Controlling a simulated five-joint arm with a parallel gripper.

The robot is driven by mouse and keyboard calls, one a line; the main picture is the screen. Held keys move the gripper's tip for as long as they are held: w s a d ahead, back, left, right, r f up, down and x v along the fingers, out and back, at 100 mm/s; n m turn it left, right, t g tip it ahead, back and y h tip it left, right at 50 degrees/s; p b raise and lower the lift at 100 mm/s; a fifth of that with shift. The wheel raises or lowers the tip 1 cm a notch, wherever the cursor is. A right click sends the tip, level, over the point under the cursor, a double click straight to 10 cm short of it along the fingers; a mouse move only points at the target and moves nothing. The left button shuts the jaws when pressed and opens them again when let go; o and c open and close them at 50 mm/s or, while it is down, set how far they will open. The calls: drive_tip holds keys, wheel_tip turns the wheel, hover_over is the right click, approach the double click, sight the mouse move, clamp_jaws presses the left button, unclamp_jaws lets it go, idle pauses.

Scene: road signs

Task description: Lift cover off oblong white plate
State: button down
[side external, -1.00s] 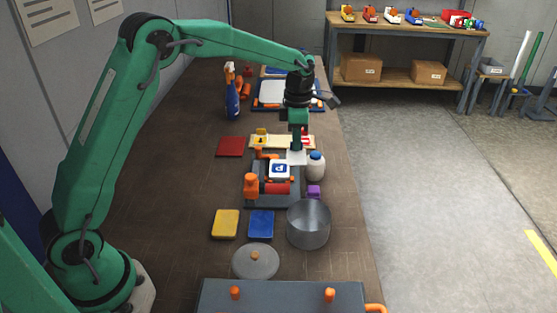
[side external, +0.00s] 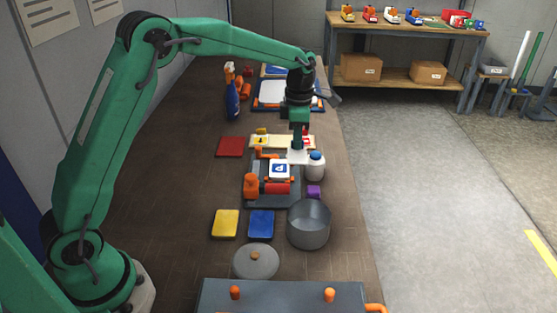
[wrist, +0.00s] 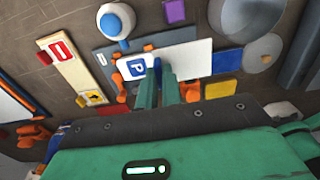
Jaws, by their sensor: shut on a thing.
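My gripper (side external: 298,147) points down over the fixture, its jaws shut on a white panel (side external: 298,156), which I take to be the cover. In the wrist view my fingers (wrist: 166,78) come down at the panel (wrist: 193,59), which reaches to their right. A blue square with a white P (side external: 280,168) lies on a white plate in the fixture, just nearer the side camera than the panel; it also shows left of my fingers in the wrist view (wrist: 137,67). Part of the plate is hidden. I cannot tell whether panel and plate touch.
A white bottle with a blue cap (side external: 316,170) stands close to the right. A grey pot (side external: 308,225) and its lid (side external: 255,262) are nearer the camera.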

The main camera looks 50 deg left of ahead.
drive_tip(key=shift+r, duration=0.3)
drive_tip(key=shift+r, duration=0.7)
drive_tip(key=shift+r, duration=0.55)
